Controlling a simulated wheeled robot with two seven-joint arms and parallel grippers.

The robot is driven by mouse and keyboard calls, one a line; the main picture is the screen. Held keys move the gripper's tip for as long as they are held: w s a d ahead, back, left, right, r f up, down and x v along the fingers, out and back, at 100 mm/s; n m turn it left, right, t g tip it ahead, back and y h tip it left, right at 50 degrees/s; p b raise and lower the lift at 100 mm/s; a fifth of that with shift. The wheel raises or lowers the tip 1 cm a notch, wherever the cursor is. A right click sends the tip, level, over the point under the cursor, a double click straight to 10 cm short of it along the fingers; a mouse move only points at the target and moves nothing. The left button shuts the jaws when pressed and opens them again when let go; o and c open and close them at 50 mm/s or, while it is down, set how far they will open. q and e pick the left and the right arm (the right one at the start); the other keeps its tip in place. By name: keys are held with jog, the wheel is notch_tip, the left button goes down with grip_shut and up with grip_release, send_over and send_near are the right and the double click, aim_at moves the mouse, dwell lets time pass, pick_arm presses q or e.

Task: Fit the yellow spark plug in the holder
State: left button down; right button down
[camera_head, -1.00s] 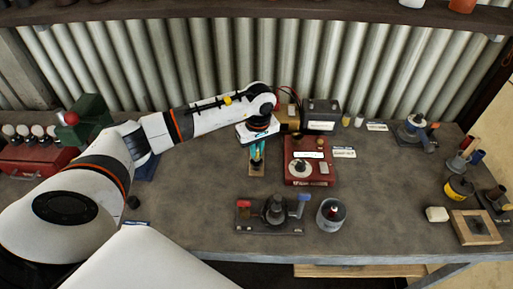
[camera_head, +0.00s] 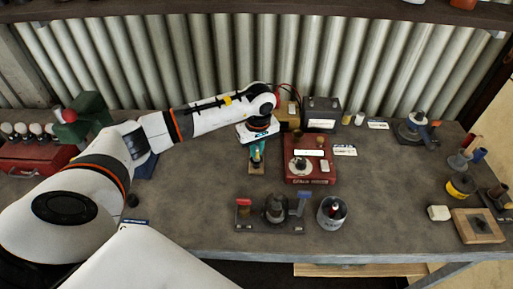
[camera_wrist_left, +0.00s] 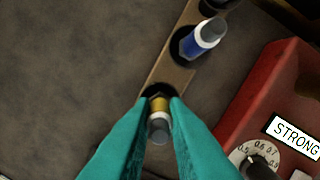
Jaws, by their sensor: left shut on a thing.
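My left gripper (camera_head: 257,155) is shut on the yellow spark plug (camera_wrist_left: 160,106), and its teal fingertips (camera_wrist_left: 158,112) show on both sides of the plug in the left wrist view. The holder (camera_head: 257,169) is a narrow brown strip on the bench; its bare wood shows in the left wrist view (camera_wrist_left: 176,66). The yellow plug is at a dark hole at the holder's near end. I cannot tell how deep it sits, because the fingers hide part of it. A blue spark plug (camera_wrist_left: 206,37) stands tilted in the neighbouring hole. My right gripper is not in view.
A red tester box (camera_head: 310,178) with a dial stands close to the right of the holder. A dark battery (camera_head: 322,113) stands behind it. A tool stand (camera_head: 270,228) and a metal can (camera_head: 331,213) stand in front. Bare bench lies left of the holder.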

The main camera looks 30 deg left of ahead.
pick_arm(q)
jog(key=shift+f+b, duration=0.3)
jog(key=shift+f, duration=0.05)
dwell(0.4)
jog(key=c, duration=0.9)
grip_release()
jog(key=shift+r, duration=0.1)
jog(key=shift+r+p, duration=1.8)
jog(key=shift+r, duration=1.65)
jog(key=shift+f, duration=0.1)
